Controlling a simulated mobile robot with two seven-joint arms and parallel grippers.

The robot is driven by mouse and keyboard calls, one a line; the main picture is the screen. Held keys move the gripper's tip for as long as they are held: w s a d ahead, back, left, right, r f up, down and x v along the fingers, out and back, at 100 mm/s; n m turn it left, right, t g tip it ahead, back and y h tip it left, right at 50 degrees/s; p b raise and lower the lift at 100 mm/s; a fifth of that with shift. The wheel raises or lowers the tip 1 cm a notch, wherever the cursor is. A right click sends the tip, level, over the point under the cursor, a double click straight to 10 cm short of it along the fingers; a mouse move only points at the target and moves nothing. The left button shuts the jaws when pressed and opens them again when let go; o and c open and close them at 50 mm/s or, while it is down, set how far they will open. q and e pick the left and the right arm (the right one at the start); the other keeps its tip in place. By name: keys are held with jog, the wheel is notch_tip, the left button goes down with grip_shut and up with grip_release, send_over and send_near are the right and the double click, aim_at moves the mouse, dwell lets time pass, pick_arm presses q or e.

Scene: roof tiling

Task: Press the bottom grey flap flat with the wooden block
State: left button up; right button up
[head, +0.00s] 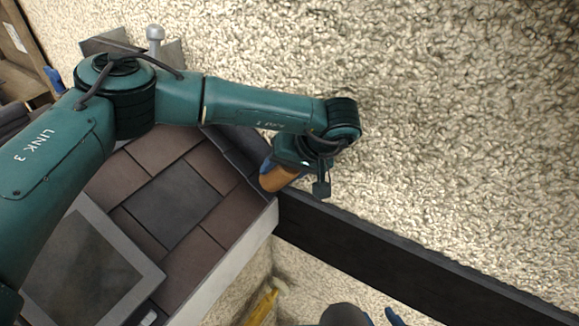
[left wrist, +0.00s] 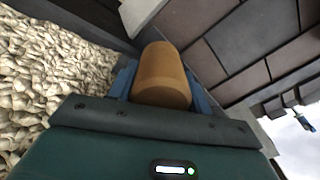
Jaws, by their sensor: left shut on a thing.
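My left gripper (head: 284,168) is shut on the wooden block (head: 279,179), an orange-brown piece with a rounded end. The left wrist view shows the block (left wrist: 163,76) between my blue fingers. The block is at the corner of the tiled roof, close above the dark edge strip; I cannot tell whether it touches. A dark grey strip (head: 238,152) runs along the tiles beside the gripper; the bottom grey flap is not clearly distinguishable, perhaps hidden by the gripper. Blue tips (head: 393,316) at the bottom edge may belong to my right gripper; their state is unclear.
Brown and grey tiles (head: 170,200) cover the roof around a grey-framed skylight (head: 148,277). A pale board (head: 225,262) edges the roof. A long black beam (head: 400,267) runs to the lower right. Pebbly ground (head: 450,120) lies open at right. A yellow tool (head: 262,303) is below.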

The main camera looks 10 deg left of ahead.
pick_arm(q)
jog(key=shift+w+a+f, duration=0.15)
jog(key=shift+a+f, duration=0.2)
jog(key=shift+f, duration=0.2)
pick_arm(e)
jog(key=shift+w, duration=0.2)
pick_arm(q)
jog(key=shift+f, duration=0.1)
pick_arm(e)
jog(key=shift+w, duration=0.1)
